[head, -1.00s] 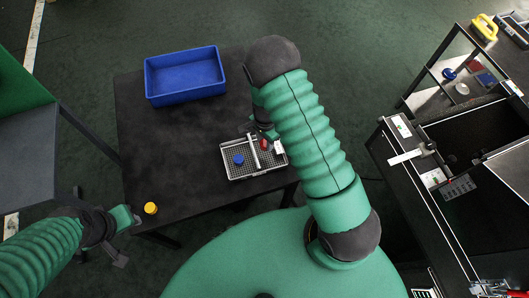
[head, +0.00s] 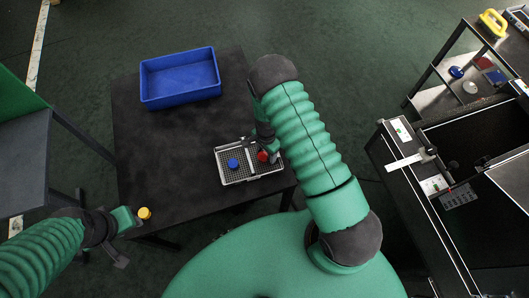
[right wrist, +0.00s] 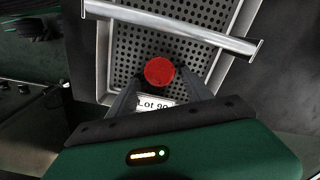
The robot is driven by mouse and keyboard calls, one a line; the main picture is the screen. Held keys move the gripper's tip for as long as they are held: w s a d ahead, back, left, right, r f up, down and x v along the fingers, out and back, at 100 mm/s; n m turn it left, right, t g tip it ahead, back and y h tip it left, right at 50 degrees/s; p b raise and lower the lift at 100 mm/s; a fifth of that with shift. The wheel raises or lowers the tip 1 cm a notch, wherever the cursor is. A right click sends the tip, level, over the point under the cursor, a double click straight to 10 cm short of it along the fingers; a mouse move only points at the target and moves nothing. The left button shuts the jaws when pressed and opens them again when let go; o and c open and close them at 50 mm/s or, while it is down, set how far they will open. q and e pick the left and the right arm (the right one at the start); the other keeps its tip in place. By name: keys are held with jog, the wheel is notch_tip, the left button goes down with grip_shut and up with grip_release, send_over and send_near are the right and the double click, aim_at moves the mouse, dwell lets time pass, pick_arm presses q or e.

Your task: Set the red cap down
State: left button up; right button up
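The red cap (head: 262,156) is in the right-hand compartment of the perforated metal tray (head: 222,179). In the right wrist view the red cap (right wrist: 159,71) appears to rest on the perforated floor, between the metal divider (right wrist: 175,27) and the label. My right gripper (right wrist: 160,88) is open, its fingers spread either side of the cap with a visible gap. It also shows partly in the head view (head: 270,148), over the tray. A blue cap (head: 233,163) sits in the tray's other compartment. My left gripper (head: 128,222) is near the table's front-left corner; its fingers are unclear.
The tray stands on a black table (head: 180,135). A blue bin (head: 180,98) is at its back. A yellow cap (head: 144,213) lies at the front-left corner, close to my left gripper. The dryer and a shelf cart (head: 440,102) stand to the right. The table's middle is clear.

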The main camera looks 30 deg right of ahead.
jog(key=shift+a+r, duration=0.3)
jog(key=shift+a, duration=0.2)
jog(key=r, duration=0.3)
jog(key=r+p, duration=0.1)
jog(key=shift+w+a+r, duration=0.1)
jog(key=shift+a+r, duration=0.2)
jog(key=shift+r, duration=0.05)
notch_tip(320, 180, up, 7)
jog(key=d, duration=0.1)
notch_tip(320, 180, up, 11)
jog(key=n+t, duration=0.1)
jog(key=n, duration=0.6)
send_over(262, 155)
jog(key=s+a, duration=0.3)
jog(key=a, duration=0.1)
pick_arm(q)
jog(key=shift+a+r+p, duration=0.35)
jog(key=shift+a+r, duration=0.2)
jog(key=shift+r, duration=0.2)
pick_arm(e)
jog(key=s+a+r+n+t, duration=0.1)
jog(key=s+a+r+n, duration=0.2)
jog(key=s+r+n, duration=0.3)
jog(key=s+n, duration=0.1)
jog(key=n, duration=0.1)
jog(key=shift+s+r+n+t, duration=0.2)
jog(key=shift+r+n+t, duration=0.1)
jog(key=shift+r+n, duration=0.1)
